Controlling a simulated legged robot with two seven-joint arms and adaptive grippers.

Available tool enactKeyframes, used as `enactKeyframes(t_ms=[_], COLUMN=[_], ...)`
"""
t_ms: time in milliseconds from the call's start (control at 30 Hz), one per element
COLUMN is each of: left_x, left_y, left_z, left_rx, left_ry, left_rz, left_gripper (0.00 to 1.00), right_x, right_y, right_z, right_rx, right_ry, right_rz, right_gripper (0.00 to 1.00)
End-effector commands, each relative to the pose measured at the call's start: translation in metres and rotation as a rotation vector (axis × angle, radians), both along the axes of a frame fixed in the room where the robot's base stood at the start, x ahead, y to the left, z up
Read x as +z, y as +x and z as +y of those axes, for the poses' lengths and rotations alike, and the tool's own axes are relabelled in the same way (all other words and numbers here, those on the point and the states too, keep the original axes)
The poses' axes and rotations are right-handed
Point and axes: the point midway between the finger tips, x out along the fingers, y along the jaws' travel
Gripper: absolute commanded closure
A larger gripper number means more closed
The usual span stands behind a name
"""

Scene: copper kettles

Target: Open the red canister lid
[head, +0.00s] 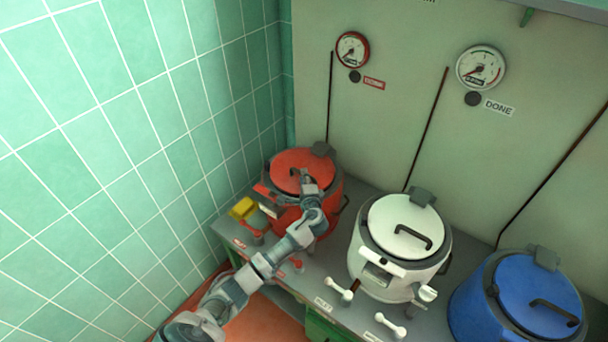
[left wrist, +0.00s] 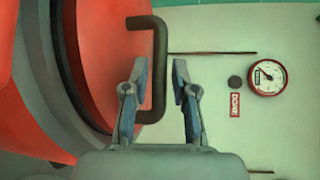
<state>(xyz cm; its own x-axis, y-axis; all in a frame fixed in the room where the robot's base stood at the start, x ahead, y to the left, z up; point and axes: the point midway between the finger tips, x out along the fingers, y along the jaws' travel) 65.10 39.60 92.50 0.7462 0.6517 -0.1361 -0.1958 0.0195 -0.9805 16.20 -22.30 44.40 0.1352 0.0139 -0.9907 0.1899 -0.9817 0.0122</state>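The red canister (head: 325,207) stands at the left end of the counter, and its red lid (head: 290,160) is down on top. My left gripper (head: 304,174) is over the lid, at its handle. In the left wrist view, my left gripper (left wrist: 156,88) is open. The lid's dark bar handle (left wrist: 159,55) reaches into the gap between the fingers, closer to the left finger. The red lid (left wrist: 100,50) fills the left of that view. I cannot tell whether a finger touches the handle. My right gripper is not in view.
A white canister (head: 375,262) and a blue canister (head: 480,300) stand to the right on the grey counter (head: 330,262). A yellow object (head: 243,208) is left of the red canister. A red-rimmed gauge (head: 352,49) hangs on the back wall. A green tiled wall (head: 110,130) is close on the left.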

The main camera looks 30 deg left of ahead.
Motion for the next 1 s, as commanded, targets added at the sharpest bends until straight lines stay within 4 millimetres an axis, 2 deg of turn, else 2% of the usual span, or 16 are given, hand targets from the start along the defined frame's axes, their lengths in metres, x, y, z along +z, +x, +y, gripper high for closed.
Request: enactKeyframes(t_ms=[167,500,533,633,1000], left_x=[-0.003,-0.002,-0.002,-0.002,-0.002], left_y=[0.015,0.019,0.019,0.019,0.019], left_z=[0.013,0.012,0.012,0.013,0.015], left_rx=[0.0,-0.002,-0.002,-0.002,0.0], left_ry=[0.001,0.005,0.005,0.003,0.001], left_rz=[0.001,0.0,0.0,0.0,0.005], left_gripper=[0.73,0.73,0.76,1.0,1.0], right_x=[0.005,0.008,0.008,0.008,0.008], right_y=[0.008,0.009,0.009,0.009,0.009], right_z=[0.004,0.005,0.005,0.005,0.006], right_rx=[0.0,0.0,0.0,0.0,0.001], right_ry=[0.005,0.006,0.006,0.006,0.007], right_rz=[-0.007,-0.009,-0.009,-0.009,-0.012], right_gripper=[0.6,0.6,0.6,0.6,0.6])
